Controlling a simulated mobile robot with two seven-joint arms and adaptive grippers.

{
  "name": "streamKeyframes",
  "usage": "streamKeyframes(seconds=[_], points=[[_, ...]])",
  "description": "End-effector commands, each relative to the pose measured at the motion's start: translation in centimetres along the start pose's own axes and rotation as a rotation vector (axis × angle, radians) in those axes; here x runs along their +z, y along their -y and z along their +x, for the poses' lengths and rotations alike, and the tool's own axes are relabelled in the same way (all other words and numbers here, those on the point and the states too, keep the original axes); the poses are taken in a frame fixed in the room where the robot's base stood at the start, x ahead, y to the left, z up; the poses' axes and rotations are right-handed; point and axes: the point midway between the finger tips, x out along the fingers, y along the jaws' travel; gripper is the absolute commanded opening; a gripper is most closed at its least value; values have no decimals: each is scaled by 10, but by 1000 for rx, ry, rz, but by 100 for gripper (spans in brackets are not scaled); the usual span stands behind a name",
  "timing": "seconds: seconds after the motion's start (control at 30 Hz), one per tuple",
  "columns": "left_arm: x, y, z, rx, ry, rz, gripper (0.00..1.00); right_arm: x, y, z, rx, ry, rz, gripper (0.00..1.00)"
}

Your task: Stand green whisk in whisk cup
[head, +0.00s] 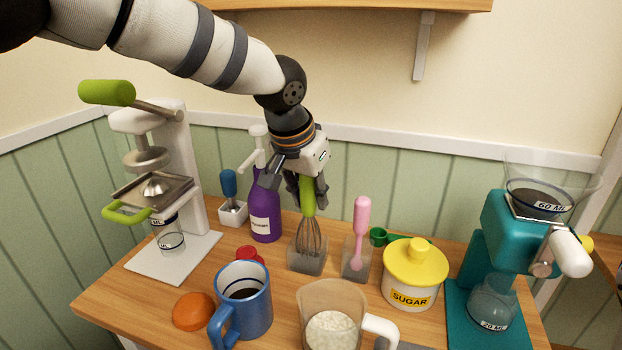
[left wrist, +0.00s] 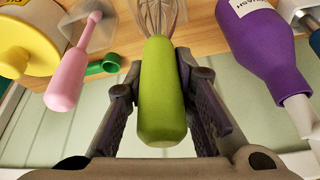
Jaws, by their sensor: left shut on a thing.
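The green whisk (head: 309,198) stands upright with its green handle at the top. My left gripper (head: 307,187) is shut on the handle, which also shows between the fingers in the left wrist view (left wrist: 161,92). The whisk's wire end is down inside or right at the clear whisk cup (head: 306,263). Whether it touches the cup's bottom cannot be told. In the left wrist view the wires run out at the top edge. My right gripper is not in view.
A purple bottle (head: 264,212) stands close left of the cup, a clear holder with a pink tool (head: 359,235) close right. A blue mug (head: 244,302), a pitcher (head: 331,310) and a yellow sugar pot (head: 412,276) stand nearby. A wall shelf (head: 350,4) is above.

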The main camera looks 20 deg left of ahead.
Motion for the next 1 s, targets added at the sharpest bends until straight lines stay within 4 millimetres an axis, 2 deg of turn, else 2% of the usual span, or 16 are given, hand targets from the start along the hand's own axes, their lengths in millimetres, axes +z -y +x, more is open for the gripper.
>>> streamKeyframes(seconds=[0.2,1.0], points=[[4,0,9,-1,-1,-1,0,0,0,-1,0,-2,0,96],[8,0,18,-1,0,-1,0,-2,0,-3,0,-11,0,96]])
